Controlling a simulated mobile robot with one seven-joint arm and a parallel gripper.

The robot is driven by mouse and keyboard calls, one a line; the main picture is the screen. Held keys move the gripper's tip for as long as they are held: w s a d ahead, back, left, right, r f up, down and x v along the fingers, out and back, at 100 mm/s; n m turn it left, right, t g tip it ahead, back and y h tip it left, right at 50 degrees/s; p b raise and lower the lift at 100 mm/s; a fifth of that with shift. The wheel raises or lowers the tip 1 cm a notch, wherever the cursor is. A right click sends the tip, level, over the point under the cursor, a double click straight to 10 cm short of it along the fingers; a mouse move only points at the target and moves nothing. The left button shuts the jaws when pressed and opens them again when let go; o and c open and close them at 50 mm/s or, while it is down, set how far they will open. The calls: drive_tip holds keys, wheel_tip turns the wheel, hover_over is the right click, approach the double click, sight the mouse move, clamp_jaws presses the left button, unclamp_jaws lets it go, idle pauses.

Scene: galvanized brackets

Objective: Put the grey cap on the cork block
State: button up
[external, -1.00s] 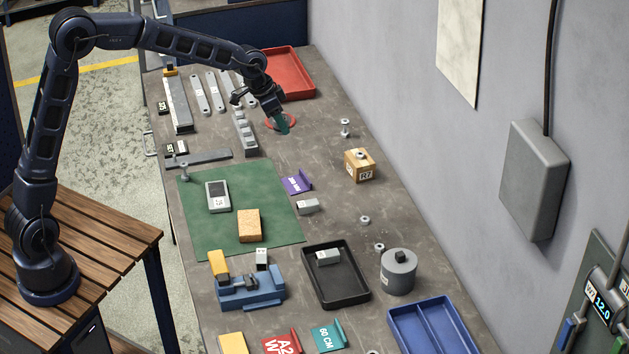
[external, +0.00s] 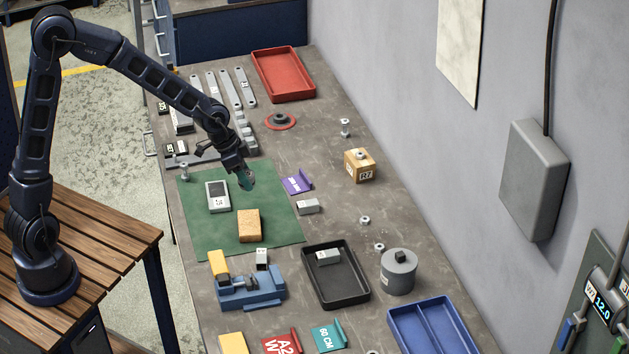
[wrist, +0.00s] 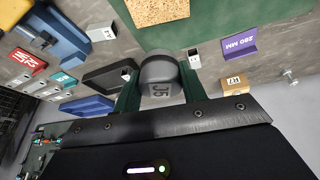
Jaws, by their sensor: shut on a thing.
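My gripper (external: 246,181) is shut on the grey cap (wrist: 160,70), a dark rounded piece marked J5, held between green fingers in the wrist view. In the external view the cap is hard to make out at the fingertips. The cork block (external: 249,226) is a tan speckled block lying on the green mat (external: 277,230). It also shows at the top edge of the wrist view (wrist: 158,10), partly cut off. My gripper is above the mat, behind the cork block in the external view and apart from it.
A grey and black device (external: 218,197) lies left of the cork block. A purple bracket (external: 297,183) and a grey block (external: 308,206) lie to the right. A blue vice (external: 250,288) and a black tray (external: 337,285) stand in front.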

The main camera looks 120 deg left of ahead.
sight(254, 222)
wheel_tip(254, 222, down, 12)
drive_tip(key=shift+f, duration=0.15)
idle(0.4)
drive_tip(key=shift+f, duration=0.1)
drive_tip(key=o, duration=1)
drive_tip(key=v, duration=1.2)
